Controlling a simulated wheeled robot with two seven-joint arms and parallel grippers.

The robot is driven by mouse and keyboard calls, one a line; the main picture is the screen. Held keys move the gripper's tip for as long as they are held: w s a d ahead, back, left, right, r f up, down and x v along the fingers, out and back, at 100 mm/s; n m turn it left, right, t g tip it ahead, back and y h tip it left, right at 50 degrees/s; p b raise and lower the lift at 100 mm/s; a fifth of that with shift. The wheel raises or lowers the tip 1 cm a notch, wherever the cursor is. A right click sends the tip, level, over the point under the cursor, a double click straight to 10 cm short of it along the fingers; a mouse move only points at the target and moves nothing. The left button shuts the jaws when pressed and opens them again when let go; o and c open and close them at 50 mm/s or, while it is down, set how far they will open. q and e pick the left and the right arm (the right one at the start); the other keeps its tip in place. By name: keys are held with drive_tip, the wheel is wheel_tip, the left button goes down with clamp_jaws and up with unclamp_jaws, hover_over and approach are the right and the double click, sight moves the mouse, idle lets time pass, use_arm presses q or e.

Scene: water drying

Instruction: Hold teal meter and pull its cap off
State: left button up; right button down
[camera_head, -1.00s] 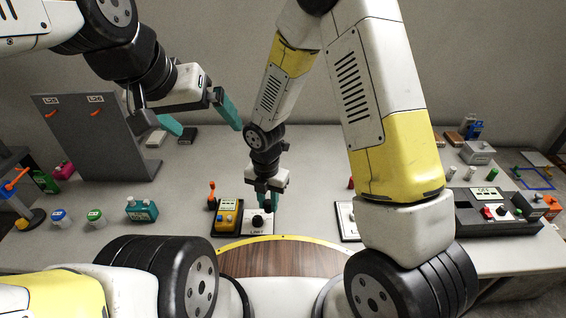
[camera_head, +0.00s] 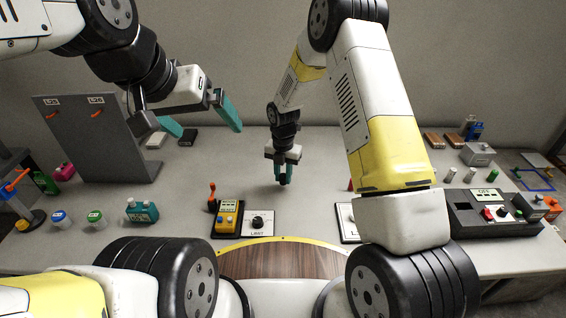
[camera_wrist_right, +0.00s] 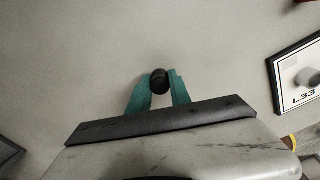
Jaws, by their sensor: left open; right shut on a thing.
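My left gripper (camera_head: 210,132) is open and empty in the air, above and to the right of the teal meter. My right gripper (camera_head: 284,182) is far to the right of the meter, over the middle of the table. In the right wrist view, its teal fingers (camera_wrist_right: 160,77) are shut on a small dark round thing (camera_wrist_right: 159,82). The rest of that thing is hidden.
A yellow meter (camera_head: 228,214) stands on a black base beside a white plate with a black knob (camera_head: 257,222). A grey upright panel (camera_head: 95,135) stands behind the teal meter. Jars (camera_head: 96,217) stand left of it. The table's middle is clear.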

drive_tip(key=shift+f, duration=1)
drive_tip(key=c, duration=1.2)
unclamp_jaws()
drive_tip(key=shift+f, duration=0.1)
drive_tip(key=shift+o, duration=0.2)
